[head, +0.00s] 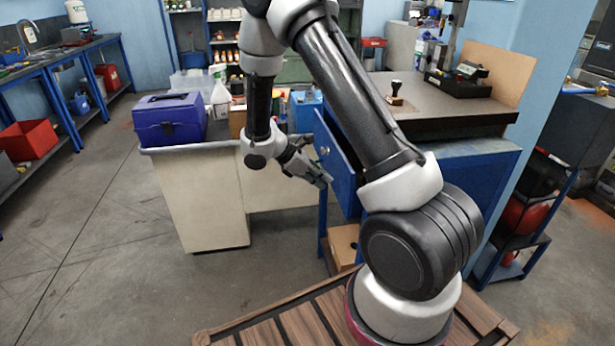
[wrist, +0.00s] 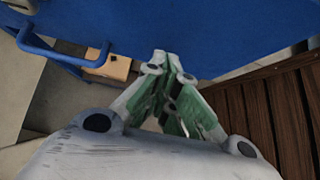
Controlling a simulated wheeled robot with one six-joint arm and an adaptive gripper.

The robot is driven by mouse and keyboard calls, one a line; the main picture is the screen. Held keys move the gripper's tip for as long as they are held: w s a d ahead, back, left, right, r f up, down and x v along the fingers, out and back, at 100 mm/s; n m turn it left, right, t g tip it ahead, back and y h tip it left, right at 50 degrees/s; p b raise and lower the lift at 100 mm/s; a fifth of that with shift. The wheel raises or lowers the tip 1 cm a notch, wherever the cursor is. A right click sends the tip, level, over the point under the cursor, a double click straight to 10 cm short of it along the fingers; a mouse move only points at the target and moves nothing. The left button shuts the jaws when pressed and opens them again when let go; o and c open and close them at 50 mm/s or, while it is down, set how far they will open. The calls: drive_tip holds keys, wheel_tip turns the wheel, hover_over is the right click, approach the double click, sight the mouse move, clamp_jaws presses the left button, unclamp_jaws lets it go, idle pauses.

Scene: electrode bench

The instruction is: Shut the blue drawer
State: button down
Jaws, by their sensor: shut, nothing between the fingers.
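The blue drawer (head: 337,168) is on the left side of the blue workbench (head: 470,165). Its front has a pale round knob (head: 324,150) and appears to stand out from the bench. My arm hides much of the drawer behind the front, so I cannot tell how far it is out. My gripper (head: 324,181) is shut and empty, with its tips close to the lower part of the drawer front. In the wrist view its tips (wrist: 168,60) point at a broad blue surface (wrist: 215,25); whether they touch it is unclear.
A cream cabinet (head: 200,205) with a grey top stands left of the drawer, carrying a blue toolbox (head: 170,118). A cardboard box (head: 344,243) sits low under the bench. A bent blue tube (wrist: 62,57) is left of the gripper. The floor at left is clear.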

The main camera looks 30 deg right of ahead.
sight(339, 174)
drive_tip(key=shift+s+d, duration=0.15)
drive_tip(key=shift+d, duration=0.6)
drive_tip(key=shift+s+d, duration=0.25)
drive_tip(key=shift+d, duration=0.55)
drive_tip(key=shift+s+d, duration=0.25)
drive_tip(key=shift+d, duration=0.6)
drive_tip(key=shift+s+d, duration=0.25)
drive_tip(key=shift+d, duration=0.55)
